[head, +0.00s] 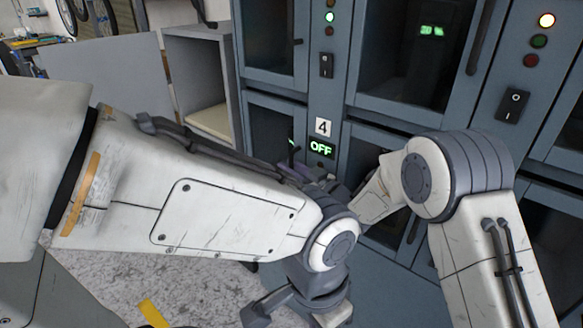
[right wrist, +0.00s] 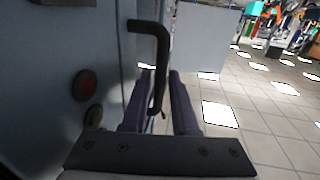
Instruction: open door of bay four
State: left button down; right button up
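The bay four door (head: 268,125) is the lower left glass-fronted door of the grey-blue cabinet, beside the "4" label (head: 323,127) and a green "OFF" display (head: 321,149). It looks closed, but its lower part is hidden behind my left arm. In the right wrist view, a black bar handle (right wrist: 161,62) stands out from the panel. My right gripper (right wrist: 161,78) has its two fingers apart on either side of the handle, with a gap showing. In the head view my left arm hides most of this gripper. My left gripper (head: 290,312) hangs low at the bottom; its fingers are unclear.
A switch (head: 326,65) is above the label. An open grey cabinet (head: 203,85) stands left. My left arm crosses in front of the cabinet.

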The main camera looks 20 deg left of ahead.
grip_shut()
dwell(1.4)
